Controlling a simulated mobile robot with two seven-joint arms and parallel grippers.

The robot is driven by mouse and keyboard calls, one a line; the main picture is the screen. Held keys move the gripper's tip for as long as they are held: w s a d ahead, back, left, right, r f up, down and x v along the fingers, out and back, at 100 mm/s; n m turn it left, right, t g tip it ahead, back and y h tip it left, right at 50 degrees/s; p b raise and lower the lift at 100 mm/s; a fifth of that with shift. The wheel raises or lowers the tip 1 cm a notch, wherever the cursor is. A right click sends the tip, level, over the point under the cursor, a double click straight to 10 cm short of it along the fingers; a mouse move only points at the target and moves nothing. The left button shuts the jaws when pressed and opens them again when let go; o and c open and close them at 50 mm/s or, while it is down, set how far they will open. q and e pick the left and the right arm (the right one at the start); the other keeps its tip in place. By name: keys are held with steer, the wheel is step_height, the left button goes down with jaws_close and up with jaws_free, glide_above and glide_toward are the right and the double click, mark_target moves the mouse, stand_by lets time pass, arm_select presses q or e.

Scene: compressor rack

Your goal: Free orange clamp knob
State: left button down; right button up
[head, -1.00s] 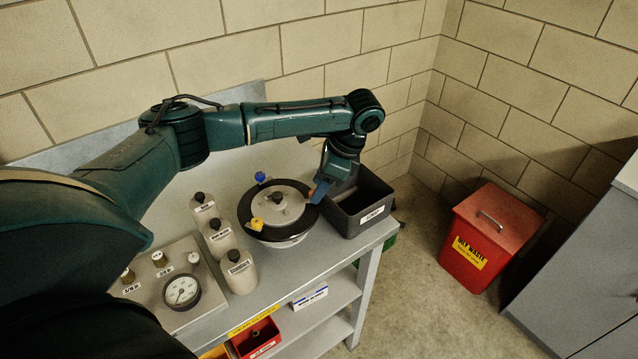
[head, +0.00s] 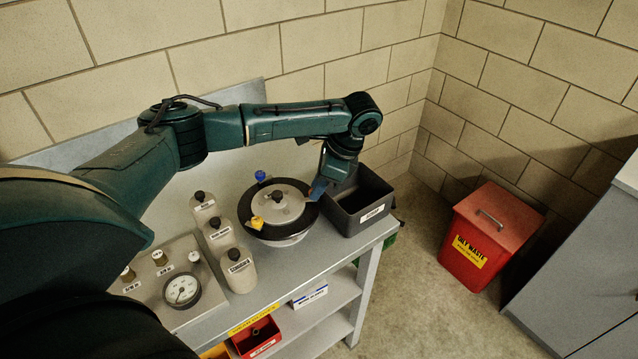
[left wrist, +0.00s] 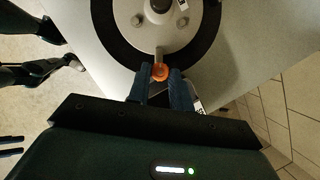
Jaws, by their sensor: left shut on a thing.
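The orange clamp knob (left wrist: 160,72) shows in the left wrist view at the rim of the round pot, between the fingertips of my left gripper (left wrist: 160,80). The gripper's blue fingers are shut on it. In the head view my left gripper (head: 319,188) is at the right side of the pot, and its fingers mostly hide the orange knob. The pot's grey lid (head: 272,208) sits inside a black ring (head: 264,235). A blue knob (head: 260,175) stands at the back of the ring and a yellow knob (head: 257,223) at the front left. My right gripper is not in view.
A black open bin (head: 345,226) stands right of the pot, close to my gripper. Several capped bottles (head: 238,270) stand to the left. A gauge panel (head: 182,291) is at the front left. A red waste bin (head: 480,250) is on the floor.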

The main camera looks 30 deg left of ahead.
arm_select(q)
steer(key=shift+n, duration=0.5)
steer(key=shift+w+n+g+h, duration=0.1)
steer(key=shift+n+g+h, duration=0.35)
steer(key=shift+n, duration=0.55)
steer(key=n, duration=0.2)
steer(key=n+g+h, duration=0.1)
steer(key=n, duration=0.2)
steer(key=shift+w+a+n+h, duration=0.15)
steer(key=shift+a+n+h, duration=0.1)
steer(key=shift+n, duration=0.05)
steer(key=n, duration=0.1)
steer(key=n+h, duration=0.1)
steer(key=n, duration=0.2)
steer(key=shift+a+g+h, duration=0.25)
steer(key=shift+h, duration=0.15)
steer(key=n+h, duration=0.1)
steer(key=n, duration=0.4)
steer(key=shift+a+r+h, duration=0.1)
steer(key=shift+a+h, duration=0.1)
steer(key=shift+h, duration=0.2)
steer(key=shift+n, duration=0.3)
steer(key=c, duration=1.3)
jaws_free()
steer(key=shift+o, duration=0.2)
steer(key=v, duration=1.3)
